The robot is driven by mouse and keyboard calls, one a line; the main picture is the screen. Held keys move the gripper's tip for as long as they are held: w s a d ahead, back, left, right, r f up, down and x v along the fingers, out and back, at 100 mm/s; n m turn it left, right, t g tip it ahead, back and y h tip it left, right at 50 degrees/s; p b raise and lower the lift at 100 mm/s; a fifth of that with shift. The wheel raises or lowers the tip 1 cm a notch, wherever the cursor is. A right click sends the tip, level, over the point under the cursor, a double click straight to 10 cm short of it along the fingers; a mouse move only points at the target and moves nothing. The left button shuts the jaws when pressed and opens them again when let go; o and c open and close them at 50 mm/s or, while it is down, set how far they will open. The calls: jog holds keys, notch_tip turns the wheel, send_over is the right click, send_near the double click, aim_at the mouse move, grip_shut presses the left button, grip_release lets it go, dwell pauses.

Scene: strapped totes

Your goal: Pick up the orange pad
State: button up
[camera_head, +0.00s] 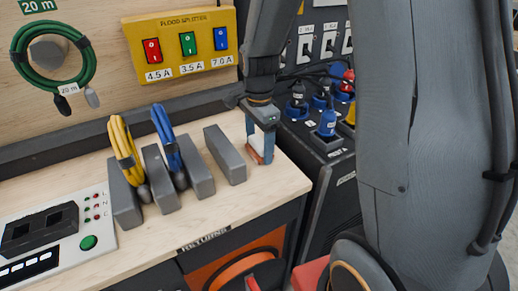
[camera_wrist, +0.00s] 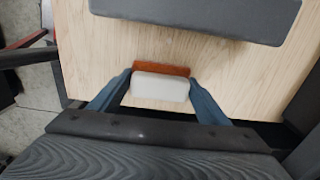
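The orange pad (camera_wrist: 160,69) shows in the wrist view as an orange strip along the far edge of a pale whitish block. In the head view, the pad (camera_head: 254,156) is low at the right end of the wooden bench top, partly hidden by a finger. My gripper (camera_head: 261,147) points down over it. In the wrist view, my gripper's blue fingers (camera_wrist: 161,80) stand on either side of the pad, their tips right at its ends. I cannot tell whether they press on it or leave a small gap, or whether it rests on the wood.
A grey upright block (camera_head: 225,155) stands left of my gripper, with more grey blocks holding yellow (camera_head: 123,140) and blue (camera_head: 165,135) cable coils. A dark case with blue connectors (camera_head: 327,123) is right of the bench. The bench's front edge (camera_head: 250,215) is close.

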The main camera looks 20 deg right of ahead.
aim_at(259, 142)
jog(key=c, duration=0.4)
jog(key=shift+c, duration=0.2)
notch_tip(259, 142, up, 10)
jog(key=shift+r+b, duration=0.1)
jog(key=shift+b, duration=0.6)
jog(key=o, duration=0.3)
jog(key=shift+c, duration=0.8)
jog(key=shift+s, duration=0.1)
